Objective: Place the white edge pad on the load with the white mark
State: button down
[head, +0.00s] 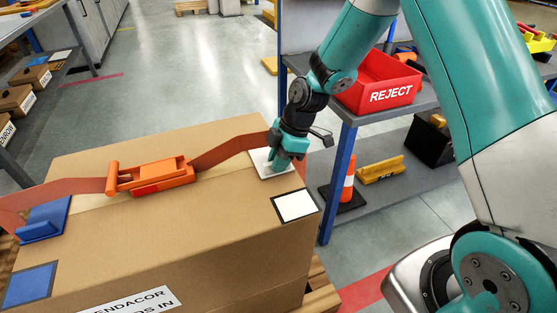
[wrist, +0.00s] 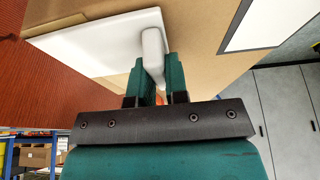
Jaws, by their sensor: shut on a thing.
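My gripper (head: 284,160) is shut on the raised white grip of the white edge pad (head: 265,165). The pad's flat plate also shows in the wrist view (wrist: 90,45), with the grip between my green fingers (wrist: 153,72). The pad is at the far right edge of the cardboard load (head: 200,225); I cannot tell whether it touches the top. The load's white mark (head: 296,205), a white square with a dark border, lies nearer the camera than the pad, and also shows in the wrist view (wrist: 265,20).
A red strap (head: 228,151) with an orange buckle (head: 152,178) crosses the load and reaches the pad's side. A blue edge pad (head: 45,220) and blue mark (head: 28,287) are at the left. A shelf with a red REJECT bin (head: 378,85) stands behind my gripper.

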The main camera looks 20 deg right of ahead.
jog(key=shift+f, duration=0.15)
jog(key=c, duration=1.1)
grip_release()
